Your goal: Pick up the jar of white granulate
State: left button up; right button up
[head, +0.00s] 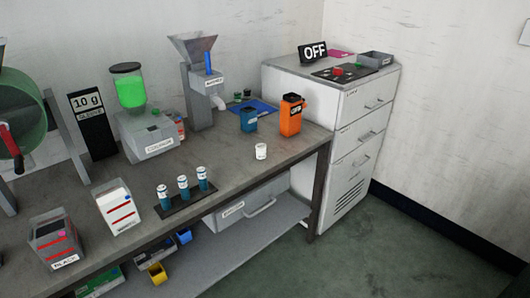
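The jar of white granulate appears to be the square clear container (120,210) with white contents and red stripes. It stands upright near the front edge of the workbench in the head view, and its front label is too small to read. A similar jar labelled BLACK (56,240), with dark contents, stands to its left. A small white cup (261,152) stands farther right on the bench. Neither of my grippers is in view.
A rack (186,204) with several blue-and-white tubes is just right of the white jar. A machine with a green-filled hopper (131,90) and a scale display reading 10 g (90,115) stand behind. The bench (235,172) is clear around the cup.

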aim_at(261, 148)
jog(key=i+l+u, duration=0.2)
jog(key=i+l, duration=0.15)
jog(key=i+l+u, duration=0.2)
jog(key=i+l, duration=0.2)
jog(key=i+l+u, duration=0.15)
jog(key=i+l, duration=0.2)
jog(key=i+l+u, duration=0.2)
jog(key=l, duration=0.35)
jog(key=i, duration=0.1)
